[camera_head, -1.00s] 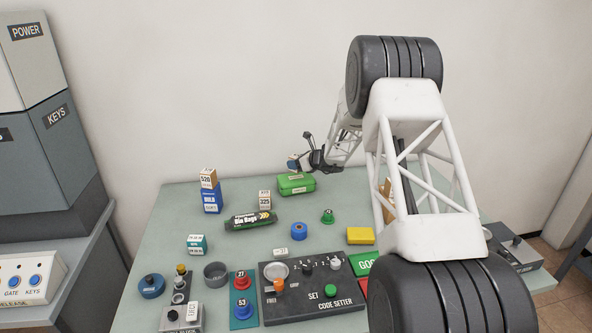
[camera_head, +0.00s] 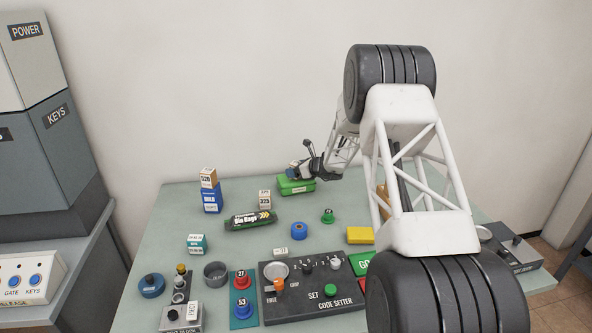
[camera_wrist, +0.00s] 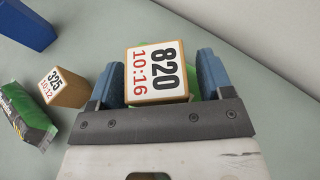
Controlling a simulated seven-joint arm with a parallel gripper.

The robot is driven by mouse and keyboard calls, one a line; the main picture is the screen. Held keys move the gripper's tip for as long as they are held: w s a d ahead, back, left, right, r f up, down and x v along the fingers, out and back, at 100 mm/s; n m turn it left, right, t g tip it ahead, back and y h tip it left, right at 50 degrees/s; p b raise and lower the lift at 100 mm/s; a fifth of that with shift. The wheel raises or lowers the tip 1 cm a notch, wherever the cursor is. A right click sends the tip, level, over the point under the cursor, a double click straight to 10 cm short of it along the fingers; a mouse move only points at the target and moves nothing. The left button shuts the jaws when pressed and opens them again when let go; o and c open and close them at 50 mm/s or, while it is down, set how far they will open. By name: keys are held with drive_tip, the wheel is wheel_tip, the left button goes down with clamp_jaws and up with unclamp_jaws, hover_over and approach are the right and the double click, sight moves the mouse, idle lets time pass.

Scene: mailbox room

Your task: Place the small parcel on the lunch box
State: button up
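The green lunch box (camera_head: 297,188) is directly below my gripper (camera_head: 301,172) in the head view. The parcel is at or just above its lid; contact is too small to tell.
A blue box (camera_head: 211,199) with a small tan box on top is farther left. A code setter panel (camera_head: 307,290) fills the front.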

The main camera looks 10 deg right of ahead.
drive_tip(key=shift+r, duration=0.1)
drive_tip(key=shift+d+r, duration=0.1)
drive_tip(key=v, duration=1.2)
idle(0.8)
drive_tip(key=s+a+r+n+g+h, duration=0.15)
drive_tip(key=s+a+r+n, duration=0.35)
drive_tip(key=s, duration=0.5)
drive_tip(key=s+a+r+n+g, duration=0.35)
drive_tip(key=s+r, duration=0.35)
drive_tip(key=s, duration=0.3)
drive_tip(key=s+a+r+n+g+h, duration=0.1)
drive_tip(key=s+a+r+n, duration=0.4)
drive_tip(key=s, duration=0.5)
drive_tip(key=s+d+n+h, duration=0.1)
drive_tip(key=s+n, duration=0.3)
drive_tip(key=s, duration=0.8)
drive_tip(key=s+d+r+n+h, duration=0.1)
drive_tip(key=s+n+h, duration=0.3)
drive_tip(key=s, duration=0.7)
drive_tip(key=s+d+n+g+h, duration=0.1)
drive_tip(key=s+n, duration=0.4)
drive_tip(key=s, duration=0.7)
drive_tip(key=shift+s+d+r+h, duration=0.3)
drive_tip(key=shift+d+r+h, duration=0.1)
drive_tip(key=shift+h, duration=0.25)
